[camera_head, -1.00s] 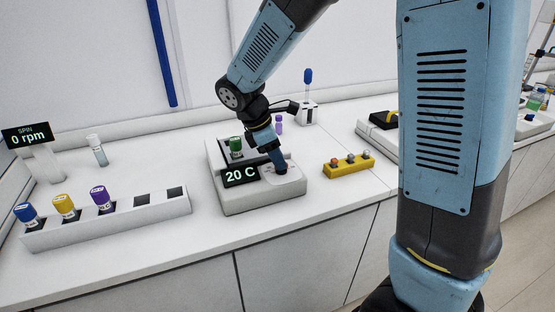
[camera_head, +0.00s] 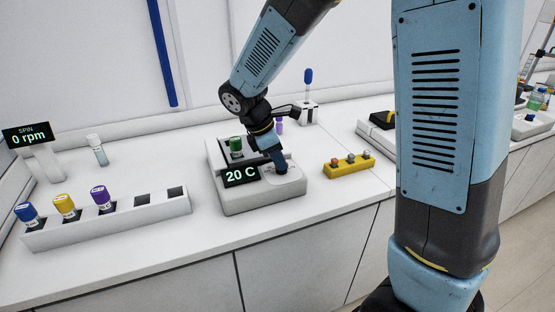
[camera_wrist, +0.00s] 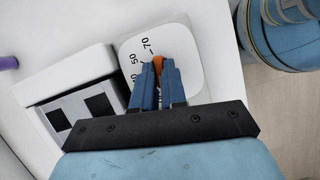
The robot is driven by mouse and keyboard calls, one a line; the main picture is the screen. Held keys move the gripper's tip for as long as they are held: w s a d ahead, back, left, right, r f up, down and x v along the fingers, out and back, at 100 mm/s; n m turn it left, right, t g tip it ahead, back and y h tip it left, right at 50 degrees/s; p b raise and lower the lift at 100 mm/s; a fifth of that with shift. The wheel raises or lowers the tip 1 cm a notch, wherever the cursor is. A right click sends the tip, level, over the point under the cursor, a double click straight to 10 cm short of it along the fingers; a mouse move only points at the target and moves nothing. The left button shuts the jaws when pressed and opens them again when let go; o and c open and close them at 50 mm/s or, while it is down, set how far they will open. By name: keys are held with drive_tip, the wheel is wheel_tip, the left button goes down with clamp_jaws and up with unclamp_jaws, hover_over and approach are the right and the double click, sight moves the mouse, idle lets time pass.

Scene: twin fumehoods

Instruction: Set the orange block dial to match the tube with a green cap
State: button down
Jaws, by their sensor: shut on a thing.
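The white heating block (camera_head: 262,200) stands on the bench with a display (camera_head: 241,176) reading 20 C. A green-capped tube (camera_head: 236,147) stands in its well area, behind the display. My gripper (camera_head: 282,168) points down at the block's right side, over the dial. In the wrist view my gripper (camera_wrist: 158,68) is shut on the orange dial (camera_wrist: 158,62), of which only a bit shows between the fingers. The dial plate (camera_wrist: 181,62) is white, with marks 50 and 70 readable; the other marks are hidden by the fingers.
A white rack (camera_head: 110,218) at left holds blue-, yellow- and purple-capped tubes, with two empty square holes. A yellow holder (camera_head: 349,166) stands right of the block. A SPIN display (camera_head: 27,135) reads 0 rpm. A white-capped tube (camera_head: 97,150) stands behind the rack.

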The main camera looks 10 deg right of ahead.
drive_tip(key=shift+a, duration=0.25)
drive_tip(key=shift+d, duration=0.2)
